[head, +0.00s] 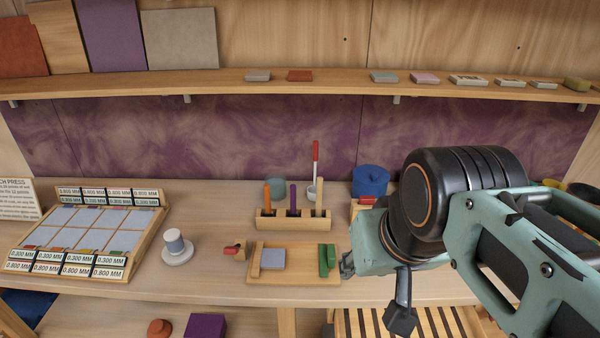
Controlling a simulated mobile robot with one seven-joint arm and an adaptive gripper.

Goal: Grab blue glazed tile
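Two bluish pieces could be the blue glazed tile; I cannot tell which. A small pale blue tile (384,77) lies flat on the long wall shelf. A larger blue-grey square piece (272,259) lies on a small wooden tray on the workbench. My gripper (347,264) is at the tray's right end, low over the bench, beside a green block (327,260). It is apart from both bluish pieces. My arm hides most of the gripper, so its opening and anything between its fingers do not show.
The wall shelf (215,84) holds other small tiles and large panels at left.

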